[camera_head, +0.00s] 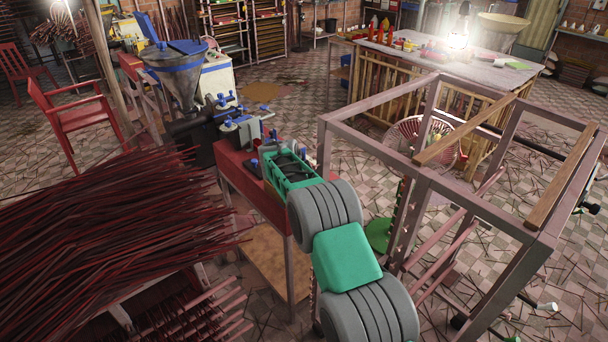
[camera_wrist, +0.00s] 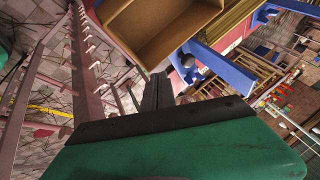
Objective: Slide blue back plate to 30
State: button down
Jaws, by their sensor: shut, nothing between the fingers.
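My gripper (camera_wrist: 157,92) shows in the wrist view as two dark fingers closed together, with nothing between them. The fingers look apart from the plate, though depth is hard to judge. In the head view, the extruder (camera_head: 178,75) has a grey funnel hopper and several blue parts (camera_head: 222,100) left of my arm's end. I cannot tell which one is the back plate. No scale or number 30 is readable. My fingertips are hard to make out there.
A red bench (camera_head: 240,178) carries the machine parts. Dark red incense sticks (camera_head: 110,240) are heaped at left. A metal frame (camera_head: 430,180) stands close at right of my arm. In the wrist view, a tan open box (camera_wrist: 165,30) is near the fingers.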

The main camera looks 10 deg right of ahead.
jog(key=shift+w+d+f+p, duration=0.1)
jog(key=shift+w+f+p, duration=0.1)
jog(key=shift+w+p, duration=0.35)
jog(key=shift+w+a+f+p, duration=0.1)
jog(key=shift+w+f+p, duration=0.1)
jog(key=shift+w, duration=0.65)
jog(key=shift+w+d+f+p, duration=0.1)
jog(key=shift+w+f+p, duration=0.1)
jog(key=shift+w+p, duration=0.35)
jog(key=shift+w, duration=0.2)
jog(key=shift+f+b, duration=0.1)
jog(key=shift+b, duration=0.25)
jog(key=shift+w+a+f+b, duration=0.1)
jog(key=shift+w+a+b, duration=0.1)
jog(key=shift+b, duration=0.35)
jog(key=shift+w+a+b, duration=0.2)
jog(key=shift+w+b, duration=0.1)
jog(key=shift+b, duration=0.05)
jog(key=shift+w, duration=0.25)
jog(key=shift+s, duration=0.15)
